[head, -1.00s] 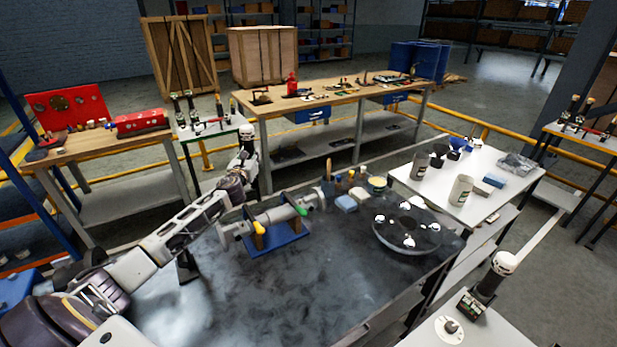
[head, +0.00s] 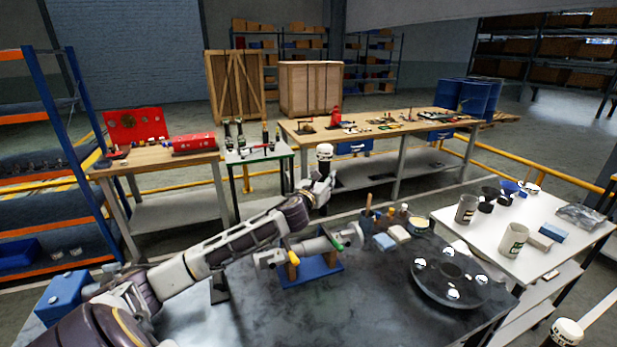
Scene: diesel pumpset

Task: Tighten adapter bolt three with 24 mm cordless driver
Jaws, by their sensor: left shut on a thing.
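My left gripper (head: 319,190) is shut on an upright dark tool with a white cap (head: 324,152), apparently a cordless driver. It is held high beyond the far edge of the dark bench. The lower part of the tool is hidden by the gripper, so its socket size cannot be told. A round dark plate (head: 425,287) with several shiny bolt-like pieces lies on the right of the bench; which one is bolt three cannot be told. A grey shaft-like part (head: 312,246) rests on a blue cradle (head: 318,272).
A white table (head: 560,215) with cups and blocks stands at right. Small blocks (head: 385,241) and brushes sit near the bench's far edge. Behind are a small tool stand (head: 262,157) and a long wooden workbench (head: 365,134).

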